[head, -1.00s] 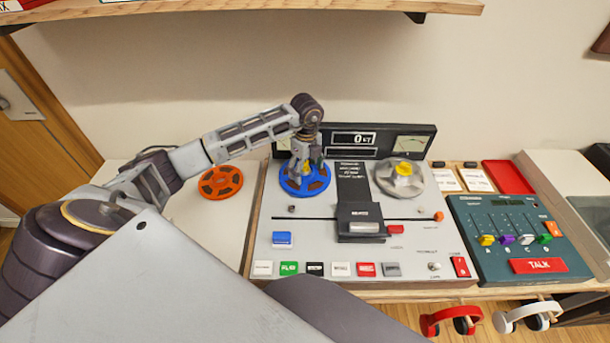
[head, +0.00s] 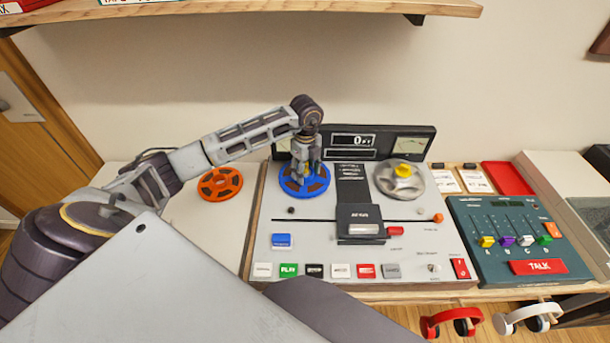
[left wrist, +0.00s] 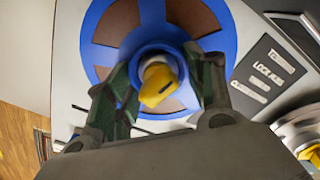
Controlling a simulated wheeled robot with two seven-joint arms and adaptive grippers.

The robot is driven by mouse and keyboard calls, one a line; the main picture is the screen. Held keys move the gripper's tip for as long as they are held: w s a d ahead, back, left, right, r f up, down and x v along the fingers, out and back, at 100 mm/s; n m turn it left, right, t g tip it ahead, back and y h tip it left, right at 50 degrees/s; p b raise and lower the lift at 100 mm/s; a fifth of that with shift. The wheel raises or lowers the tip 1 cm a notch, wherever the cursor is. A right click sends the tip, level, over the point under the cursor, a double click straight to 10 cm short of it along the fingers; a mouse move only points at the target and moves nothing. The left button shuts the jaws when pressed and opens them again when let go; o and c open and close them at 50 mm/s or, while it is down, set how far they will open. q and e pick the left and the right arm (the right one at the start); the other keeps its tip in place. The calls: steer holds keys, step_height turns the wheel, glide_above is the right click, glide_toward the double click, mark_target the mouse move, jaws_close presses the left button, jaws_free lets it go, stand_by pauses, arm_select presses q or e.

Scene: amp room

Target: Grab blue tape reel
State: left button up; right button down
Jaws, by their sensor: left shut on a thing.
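The blue tape reel (head: 292,187) sits flat on the left spindle of the tape deck (head: 312,235) in the head view. In the left wrist view the blue reel (left wrist: 222,55) fills the upper middle, with a yellow knob (left wrist: 160,82) standing at its centre. My left gripper (head: 306,180) is over the reel from above. In the left wrist view its fingers (left wrist: 165,95) are shut on the reel's raised blue hub, one on each side, around the yellow knob. The reel appears to rest on the deck. My right gripper is not in view.
An orange reel (head: 220,183) lies left of the deck. A grey metal reel (head: 400,182) with a yellow knob is on the right spindle. A meter panel (head: 420,143) stands behind. A teal mixer (head: 518,240) is at the right. A wooden shelf (head: 270,11) hangs above.

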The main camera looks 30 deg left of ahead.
arm_select(q)
steer(key=shift+r, duration=0.15)
step_height(320, 180, up, 18)
stand_by(0.7)
stand_by(0.5)
